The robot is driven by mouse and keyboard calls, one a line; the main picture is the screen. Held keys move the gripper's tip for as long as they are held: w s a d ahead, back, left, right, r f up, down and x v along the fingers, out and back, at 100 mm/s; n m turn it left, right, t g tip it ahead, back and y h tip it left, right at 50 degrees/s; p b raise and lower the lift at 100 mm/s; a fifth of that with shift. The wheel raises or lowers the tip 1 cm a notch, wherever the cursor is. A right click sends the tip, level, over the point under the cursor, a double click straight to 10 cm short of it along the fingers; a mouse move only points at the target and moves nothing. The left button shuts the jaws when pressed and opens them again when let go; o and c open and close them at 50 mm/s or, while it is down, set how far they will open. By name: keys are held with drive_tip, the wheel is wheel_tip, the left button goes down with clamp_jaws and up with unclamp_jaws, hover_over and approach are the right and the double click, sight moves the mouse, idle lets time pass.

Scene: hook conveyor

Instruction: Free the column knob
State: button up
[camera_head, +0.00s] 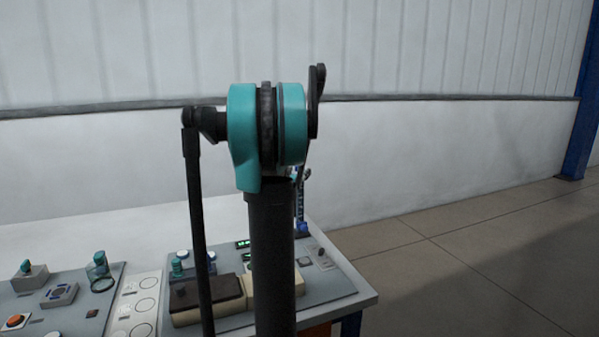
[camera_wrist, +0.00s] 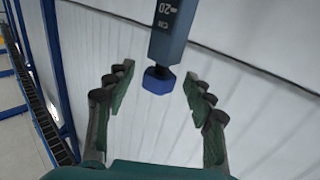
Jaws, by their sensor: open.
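A grey-blue column marked "20 CM" (camera_wrist: 174,28) comes in from the top of the wrist view. A blue faceted knob (camera_wrist: 158,81) sits on its near end. My gripper (camera_wrist: 160,70) is open, with one finger on each side of the knob in the picture and visible gaps to both. I cannot tell whether the knob is level with the fingertips in depth. In the head view my arm covers the gripper. A slim column with a blue part (camera_head: 303,228) shows beside my arm, partly hidden.
A bench with a grey panel (camera_head: 338,280) carries a brown and cream block (camera_head: 208,300), green-capped parts and buttons. More controls stand on the left panel (camera_head: 75,300). A white wall runs behind, and open tiled floor (camera_head: 450,270) lies to the right.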

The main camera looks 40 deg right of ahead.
drive_tip(key=v, duration=1)
drive_tip(key=shift+s+a, duration=0.15)
